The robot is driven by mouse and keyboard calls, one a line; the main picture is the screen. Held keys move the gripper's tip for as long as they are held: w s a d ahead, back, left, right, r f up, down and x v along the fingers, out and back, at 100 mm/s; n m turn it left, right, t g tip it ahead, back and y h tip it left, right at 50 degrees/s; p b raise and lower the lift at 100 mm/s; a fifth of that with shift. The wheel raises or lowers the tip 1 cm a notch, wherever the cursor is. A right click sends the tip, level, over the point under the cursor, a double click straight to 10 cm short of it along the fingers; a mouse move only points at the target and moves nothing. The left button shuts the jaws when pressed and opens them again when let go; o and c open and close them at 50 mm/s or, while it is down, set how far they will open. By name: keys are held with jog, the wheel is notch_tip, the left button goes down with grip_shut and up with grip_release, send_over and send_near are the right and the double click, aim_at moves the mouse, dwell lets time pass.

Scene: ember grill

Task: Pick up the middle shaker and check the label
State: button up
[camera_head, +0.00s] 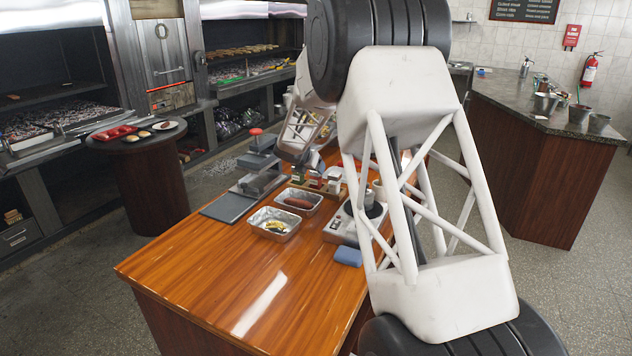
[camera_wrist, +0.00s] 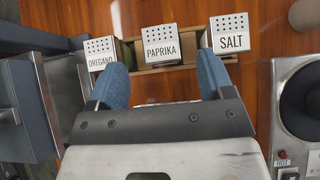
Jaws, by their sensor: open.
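Three square shakers with perforated metal tops stand in a row in the wrist view. The middle shaker (camera_wrist: 161,43) reads PAPRIKA, the left shaker (camera_wrist: 101,51) reads OREGANO, and the right shaker (camera_wrist: 229,33) reads SALT. They stand at a wooden rack (camera_wrist: 150,71). My gripper (camera_wrist: 161,65) is open and empty, its blue fingers spread wide. The left fingertip is near the oregano shaker and the right one near the salt shaker, with the paprika shaker between and slightly beyond them. In the head view the shakers are small and partly hidden by my arm.
Foil trays with food (camera_head: 274,223) and a hot plate (camera_wrist: 296,100) sit on the wooden counter (camera_head: 200,270). A grey metal appliance with a red knob (camera_head: 256,131) stands left of the rack. A blue sponge (camera_head: 348,256) lies nearby. The counter's front left is clear.

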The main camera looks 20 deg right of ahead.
jog(key=shift+x, duration=0.85)
jog(key=shift+d+f, duration=0.1)
jog(key=shift+x, duration=2.55)
jog(key=shift+w+d, duration=0.1)
jog(key=c, duration=1.1)
jog(key=shift+o, duration=0.2)
jog(key=shift+r, duration=0.25)
jog(key=shift+r, duration=4.95)
